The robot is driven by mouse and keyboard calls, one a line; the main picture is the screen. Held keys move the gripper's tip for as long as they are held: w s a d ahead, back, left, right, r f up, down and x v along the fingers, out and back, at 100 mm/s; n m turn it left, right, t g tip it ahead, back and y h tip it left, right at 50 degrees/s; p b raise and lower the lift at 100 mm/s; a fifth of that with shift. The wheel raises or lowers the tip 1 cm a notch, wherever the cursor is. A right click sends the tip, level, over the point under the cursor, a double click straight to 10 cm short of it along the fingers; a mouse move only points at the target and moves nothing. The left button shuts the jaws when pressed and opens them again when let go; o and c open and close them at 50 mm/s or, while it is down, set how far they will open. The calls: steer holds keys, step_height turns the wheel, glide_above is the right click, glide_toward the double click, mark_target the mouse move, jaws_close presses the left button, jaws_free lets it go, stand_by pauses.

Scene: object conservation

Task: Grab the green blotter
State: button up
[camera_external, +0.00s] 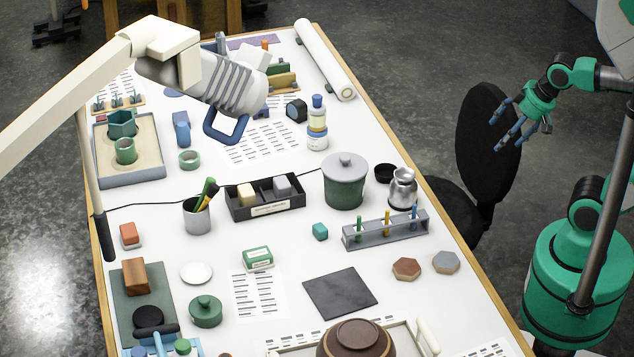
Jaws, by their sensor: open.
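I cannot tell for sure which thing is the green blotter. A small green and white block (258,258) lies on the white table left of centre, just above a printed sheet. A flat dark green mat (163,300) lies at the lower left, with a wooden block and a black round thing on it. My gripper (516,130) is at the upper right with its blue fingers spread, open and empty. It is beyond the table's right edge, above the floor and beside a black chair, well away from both green things.
A green lidded pot (344,182), a metal jar (402,188) and a tube rack (386,230) stand between my gripper and the green block. A black compartment tray (264,197) sits above the block. A lamp-like arm (200,70) overhangs the upper left.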

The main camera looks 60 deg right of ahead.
stand_by(0.3)
steer(key=w+a+r+m+g+p, duration=0.1)
steer(key=w+a+r+p, duration=0.2)
steer(key=w, duration=0.5)
steer(key=w+a+r+m+p, duration=0.1)
steer(key=w+a+r, duration=0.1)
steer(key=w+r, duration=0.55)
steer(key=w+a+f+m+g+p, duration=0.1)
steer(key=w+a, duration=0.3)
steer(key=w, duration=0.3)
steer(key=w+a+p, duration=0.2)
steer(key=w+a, duration=0.1)
steer(key=w, duration=0.3)
steer(key=w+a+f+m+g+p, duration=0.1)
steer(key=w+a, duration=0.3)
steer(key=w, duration=0.3)
steer(key=w+a+f+m+g+p, duration=0.15)
steer(key=w+a+f+p, duration=0.25)
steer(key=w+a+f, duration=0.75)
steer(key=w+a+f+m+p, duration=0.1)
steer(key=w+a+f, duration=0.3)
steer(key=a+f, duration=0.3)
steer(key=w+a+f+m+g+p, duration=0.1)
steer(key=w+a+f+p, duration=0.1)
steer(key=a+f, duration=0.6)
steer(key=shift+w+m, duration=0.35)
steer(key=shift+w, duration=0.5)
